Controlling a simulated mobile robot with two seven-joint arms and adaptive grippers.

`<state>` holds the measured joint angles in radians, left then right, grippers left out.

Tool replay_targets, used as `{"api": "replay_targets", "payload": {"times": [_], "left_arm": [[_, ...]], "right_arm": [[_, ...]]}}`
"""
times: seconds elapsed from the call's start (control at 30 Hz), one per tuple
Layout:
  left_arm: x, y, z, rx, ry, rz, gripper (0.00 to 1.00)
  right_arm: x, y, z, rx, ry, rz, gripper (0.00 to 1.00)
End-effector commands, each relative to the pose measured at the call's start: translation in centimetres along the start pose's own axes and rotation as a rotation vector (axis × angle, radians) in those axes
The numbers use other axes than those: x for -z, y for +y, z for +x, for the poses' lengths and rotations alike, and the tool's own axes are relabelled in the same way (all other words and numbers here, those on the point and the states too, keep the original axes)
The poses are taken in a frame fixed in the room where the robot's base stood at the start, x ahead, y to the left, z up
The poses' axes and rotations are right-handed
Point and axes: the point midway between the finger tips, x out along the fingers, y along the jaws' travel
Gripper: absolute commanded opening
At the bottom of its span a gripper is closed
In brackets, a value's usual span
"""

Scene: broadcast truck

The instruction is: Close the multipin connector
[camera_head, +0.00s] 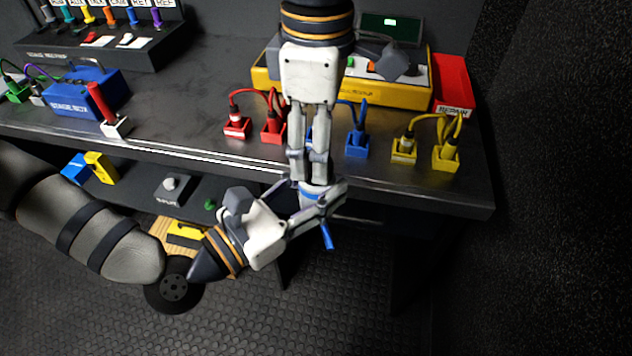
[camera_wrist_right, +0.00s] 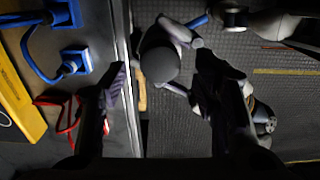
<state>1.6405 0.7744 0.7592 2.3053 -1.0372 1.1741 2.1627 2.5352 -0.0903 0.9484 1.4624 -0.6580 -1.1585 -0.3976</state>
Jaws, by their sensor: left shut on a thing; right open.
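The multipin connector (camera_head: 312,192) shows as a small blue and white round body just off the table's front edge. A blue lever-like part (camera_head: 327,236) sticks out below it and also shows in the right wrist view (camera_wrist_right: 196,21). My left gripper (camera_head: 325,202) is shut on the connector and holds it in the air, hiding much of it. My right gripper (camera_head: 308,180) reaches down from above, open, with its fingertips close to the connector. In the right wrist view a dark round face (camera_wrist_right: 160,65) lies between the open fingers (camera_wrist_right: 165,85). I cannot tell whether they touch it.
The table (camera_head: 190,115) holds red plugs (camera_head: 272,130), a blue plug (camera_head: 358,145) and yellow plugs (camera_head: 446,157) along its front. A yellow-edged box (camera_head: 395,95), a red repair bin (camera_head: 452,85) and a blue stage box (camera_head: 88,95) stand behind. A lower shelf (camera_head: 130,190) is under the table.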

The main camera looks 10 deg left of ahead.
Motion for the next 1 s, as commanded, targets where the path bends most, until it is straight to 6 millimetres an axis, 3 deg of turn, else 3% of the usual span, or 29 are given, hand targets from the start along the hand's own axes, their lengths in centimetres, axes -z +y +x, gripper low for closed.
{"api": "replay_targets", "payload": {"times": [0.2, 0.5, 0.53, 0.7, 0.77, 1.0], "left_arm": [[-0.1, 0.0, 0.0, 0.0, -0.003, 0.001, 0.0], [-0.1, 0.0, 0.0, 0.0, -0.003, 0.001, 0.0], [-0.1, 0.0, 0.0, 0.0, -0.003, 0.001, 0.0], [-0.1, 0.0, 0.0, 0.0, -0.003, 0.001, 0.0], [-0.1, 0.0, 0.0, 0.0, -0.003, 0.001, 0.0], [-0.1, 0.0, 0.0, 0.0, -0.003, 0.001, 0.0]], "right_arm": [[0.0, 0.0, 2.2, 0.0, 0.0, 0.0, 0.55], [0.0, 0.0, 2.5, -0.001, 0.0, 0.0, 0.55], [0.0, 0.0, 2.5, -0.001, 0.0, 0.0, 0.53], [0.0, 0.0, 2.4, -0.001, 0.0, 0.0, 0.14], [0.0, 0.0, 2.4, -0.001, 0.0, 0.0, 0.04], [0.0, 0.0, 2.4, -0.001, 0.001, 0.0, 0.03]]}}
